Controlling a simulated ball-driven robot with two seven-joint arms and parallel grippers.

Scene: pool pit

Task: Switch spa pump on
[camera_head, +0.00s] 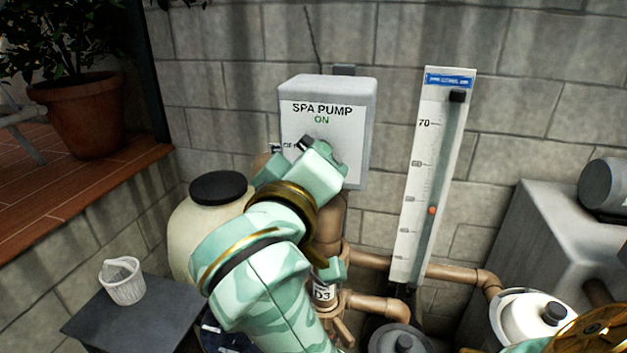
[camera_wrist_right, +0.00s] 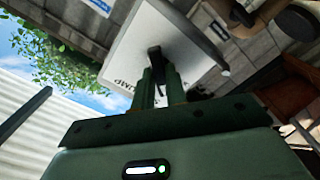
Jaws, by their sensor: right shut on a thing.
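The grey spa pump switch box (camera_head: 355,125) is on the block wall, with "SPA PUMP" and a green "ON" on its white face and a partly covered "OFF" lower at left. My right gripper (camera_head: 308,145) is at the middle of this face and hides part of it. In the right wrist view the box (camera_wrist_right: 185,35) is tilted, and my right gripper's fingers (camera_wrist_right: 157,75) are shut on the black switch lever (camera_wrist_right: 154,52). The lever's exact setting is hard to tell. My left gripper is not in view.
A tall white flow gauge (camera_head: 425,180) stands right of the box. Brown pipes (camera_head: 375,305) run below. A cream tank with a black lid (camera_head: 218,187) is behind my arm. A white cup (camera_head: 122,282) sits on a dark table (camera_head: 150,320) at lower left.

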